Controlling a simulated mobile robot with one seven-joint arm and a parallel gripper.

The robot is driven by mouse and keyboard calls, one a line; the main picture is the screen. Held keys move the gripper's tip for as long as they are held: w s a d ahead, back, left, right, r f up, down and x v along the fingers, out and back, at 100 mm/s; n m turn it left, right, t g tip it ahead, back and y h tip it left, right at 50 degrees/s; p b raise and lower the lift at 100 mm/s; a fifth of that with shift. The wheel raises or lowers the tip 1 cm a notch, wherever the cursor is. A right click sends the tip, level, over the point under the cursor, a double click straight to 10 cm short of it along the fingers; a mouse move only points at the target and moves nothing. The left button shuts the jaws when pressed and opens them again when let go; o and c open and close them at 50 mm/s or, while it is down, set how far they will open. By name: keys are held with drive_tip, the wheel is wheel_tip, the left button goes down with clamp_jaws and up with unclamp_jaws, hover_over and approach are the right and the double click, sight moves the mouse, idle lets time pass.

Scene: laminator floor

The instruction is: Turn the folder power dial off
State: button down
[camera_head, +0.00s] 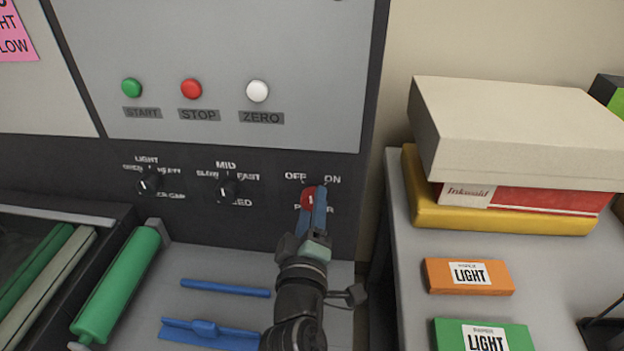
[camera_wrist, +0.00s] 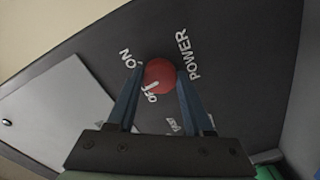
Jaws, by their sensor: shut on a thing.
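The red power dial (camera_head: 307,198) sits on the dark lower panel of the machine, under the OFF and ON labels and by the POWER label. It also shows in the wrist view as a red disc (camera_wrist: 159,74), with a small white mark at its edge near the OFF label. My gripper (camera_head: 312,203) has its blue fingers on either side of the dial and is shut on it. In the wrist view my gripper (camera_wrist: 161,76) has one fingertip by the ON label and the other by POWER. The fingers partly hide the dial in the head view.
Two black dials, light (camera_head: 149,184) and speed (camera_head: 227,190), sit left of it. Green (camera_head: 131,88), red (camera_head: 190,89) and white (camera_head: 257,91) buttons are above. A shelf (camera_head: 400,214) with boxes stands at right. A green roller (camera_head: 118,286) lies lower left.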

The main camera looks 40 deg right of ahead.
drive_tip(key=shift+n+p, duration=1.95)
drive_tip(key=shift+n, duration=1.65)
drive_tip(key=shift+c, duration=1.5)
unclamp_jaws()
drive_tip(key=shift+a, duration=0.1)
drive_tip(key=b+v, duration=0.3)
drive_tip(key=v, duration=1)
drive_tip(key=shift+w, duration=0.15)
